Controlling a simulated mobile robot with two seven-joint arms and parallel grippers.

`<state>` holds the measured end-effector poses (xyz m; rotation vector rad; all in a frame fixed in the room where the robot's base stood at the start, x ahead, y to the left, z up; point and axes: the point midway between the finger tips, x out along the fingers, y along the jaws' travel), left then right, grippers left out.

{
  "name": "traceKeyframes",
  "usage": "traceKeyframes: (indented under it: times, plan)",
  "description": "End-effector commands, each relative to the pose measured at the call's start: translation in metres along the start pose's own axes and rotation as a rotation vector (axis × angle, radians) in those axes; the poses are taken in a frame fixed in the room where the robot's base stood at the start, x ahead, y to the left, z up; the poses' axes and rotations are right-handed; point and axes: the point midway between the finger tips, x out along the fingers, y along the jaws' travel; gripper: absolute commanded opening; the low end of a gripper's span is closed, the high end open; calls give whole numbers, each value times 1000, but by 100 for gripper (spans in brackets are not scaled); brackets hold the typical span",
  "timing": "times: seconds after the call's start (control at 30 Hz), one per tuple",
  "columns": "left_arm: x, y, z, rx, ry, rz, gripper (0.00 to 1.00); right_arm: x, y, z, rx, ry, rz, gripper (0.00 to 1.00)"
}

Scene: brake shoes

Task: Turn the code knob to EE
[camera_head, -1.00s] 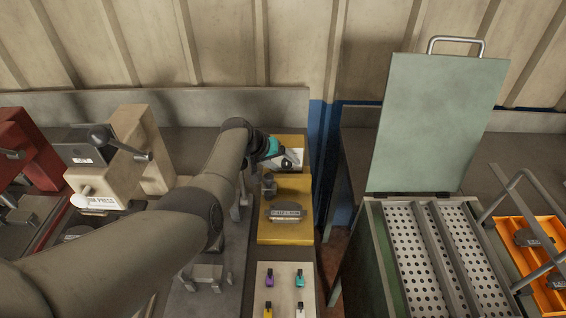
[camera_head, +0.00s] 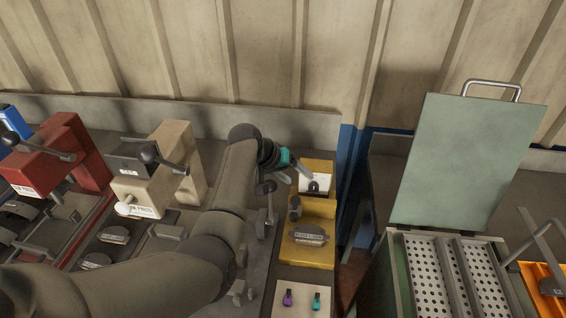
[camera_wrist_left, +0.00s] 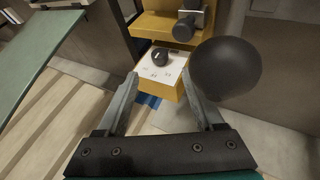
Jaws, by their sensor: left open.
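The code knob (camera_head: 314,186) is a small black knob on a white dial plate at the back of the yellow fixture. In the left wrist view the knob (camera_wrist_left: 160,57) has a pale mark, and the small lettering around it is too small to read. My right gripper is in neither view.
A large black ball (camera_wrist_left: 226,68) sits close to the right finger in the wrist view. Levers (camera_head: 266,190) stand left of the yellow fixture (camera_head: 306,250). A beige press (camera_head: 150,180) is farther left. A green-lidded box (camera_head: 465,160) stands at right.

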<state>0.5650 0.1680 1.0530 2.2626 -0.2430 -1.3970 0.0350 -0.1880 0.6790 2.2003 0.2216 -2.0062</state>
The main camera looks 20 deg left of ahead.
Motion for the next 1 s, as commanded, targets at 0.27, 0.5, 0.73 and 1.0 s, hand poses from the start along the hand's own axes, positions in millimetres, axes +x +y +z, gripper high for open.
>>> traceKeyframes:
  times: [0.27, 0.5, 0.73, 1.0]
  plan:
    - [-40, 0, 0, 1, 1, -2, 69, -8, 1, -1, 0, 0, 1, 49]
    - [-59, -1, 0, 0, -1, -2, 69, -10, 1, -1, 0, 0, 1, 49]
    - [-62, 0, 1, 0, -1, -2, 69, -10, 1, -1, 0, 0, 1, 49]
    - [-62, 6, -4, 15, 4, 0, 68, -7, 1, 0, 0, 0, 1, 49]
